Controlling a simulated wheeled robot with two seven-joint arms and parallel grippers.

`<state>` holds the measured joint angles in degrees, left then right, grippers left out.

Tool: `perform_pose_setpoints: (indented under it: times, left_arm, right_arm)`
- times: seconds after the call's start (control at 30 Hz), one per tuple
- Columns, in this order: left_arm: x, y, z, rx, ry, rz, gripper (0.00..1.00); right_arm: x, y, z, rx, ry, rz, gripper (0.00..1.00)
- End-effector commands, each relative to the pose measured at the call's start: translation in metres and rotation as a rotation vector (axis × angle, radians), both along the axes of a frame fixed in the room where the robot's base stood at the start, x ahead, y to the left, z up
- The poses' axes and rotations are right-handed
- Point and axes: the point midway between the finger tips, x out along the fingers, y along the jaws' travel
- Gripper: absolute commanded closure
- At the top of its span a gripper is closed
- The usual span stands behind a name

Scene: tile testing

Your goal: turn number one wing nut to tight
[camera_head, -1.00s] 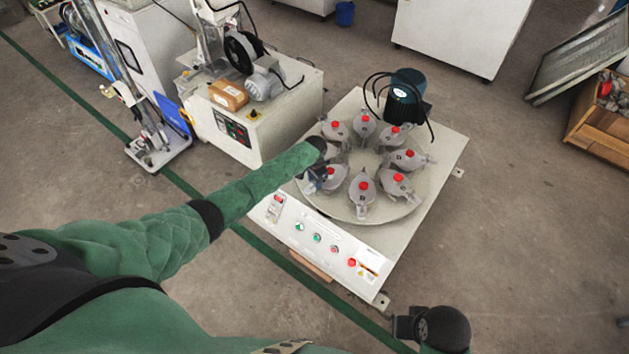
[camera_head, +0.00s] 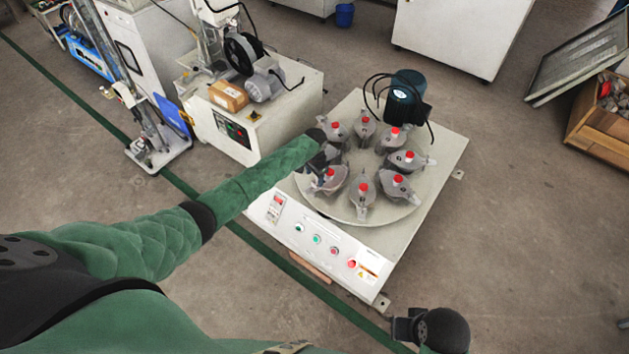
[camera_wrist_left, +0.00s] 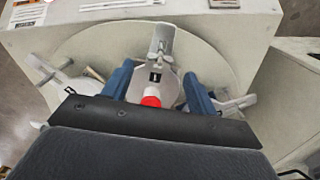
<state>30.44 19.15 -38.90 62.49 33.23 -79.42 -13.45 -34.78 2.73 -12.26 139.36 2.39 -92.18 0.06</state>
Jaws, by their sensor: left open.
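In the left wrist view a grey jar (camera_wrist_left: 158,82) with a red knob (camera_wrist_left: 151,101) and a small black mark, too small to read surely, stands between my left gripper's blue fingers. A silver clamp piece (camera_wrist_left: 160,42), where the wing nut appears to be, sticks out at the jar's far side. My left gripper (camera_wrist_left: 158,88) is open, one finger on each side of the jar; contact cannot be told. In the head view my left gripper (camera_head: 312,170) is at the left edge of the turntable, partly hidden by my arm. My right gripper (camera_head: 404,326) is low, off the machine's front corner.
Several similar red-knobbed jars stand in a ring on the round turntable (camera_head: 385,214). A dark motor (camera_head: 405,95) with cables stands behind it. The front panel (camera_head: 325,245) has buttons. A white machine (camera_head: 235,125) stands at left.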

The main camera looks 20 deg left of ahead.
Motion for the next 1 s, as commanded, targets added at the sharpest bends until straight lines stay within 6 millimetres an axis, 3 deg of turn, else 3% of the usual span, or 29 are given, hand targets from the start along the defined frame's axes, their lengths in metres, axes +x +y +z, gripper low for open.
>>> perform_pose_setpoints:
  times: [0.3, 1.0]
  left_arm:
    - [0.000, 0.000, 0.034, -0.001, -0.001, 0.000, 0.42]
    - [-0.001, 0.001, 0.037, 0.002, 0.005, 0.024, 0.42]
  right_arm:
    - [0.002, 0.003, -0.008, 0.007, -0.009, 0.004, 1.00]
    - [0.003, 0.003, -0.005, 0.005, -0.014, 0.007, 1.00]
